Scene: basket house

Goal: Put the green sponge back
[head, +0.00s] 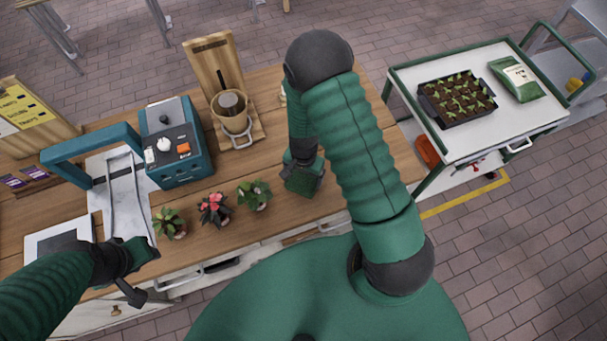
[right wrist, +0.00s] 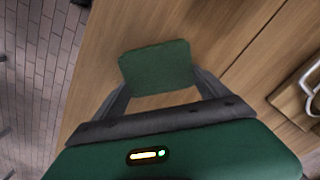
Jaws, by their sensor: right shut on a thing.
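The green sponge (right wrist: 156,66) is a flat, roughly square pad between the two dark fingers of my right gripper (right wrist: 158,82) in the right wrist view. The right gripper is shut on it. The sponge is over the wooden table top; whether it touches the wood I cannot tell. In the head view my right gripper (head: 304,176) is over the table, right of the potted plants, and the sponge cannot be told apart from the green hand. My left gripper (head: 145,274) is at the table's front left edge, fingers apart and empty.
Several small potted plants (head: 212,209) line the table's front edge. A teal machine (head: 175,150) and a bucket on a wooden stand (head: 233,122) stand behind them. A white-topped cart (head: 480,143) with a seedling tray (head: 457,99) is at the right. Bare wood (right wrist: 215,30) surrounds the sponge.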

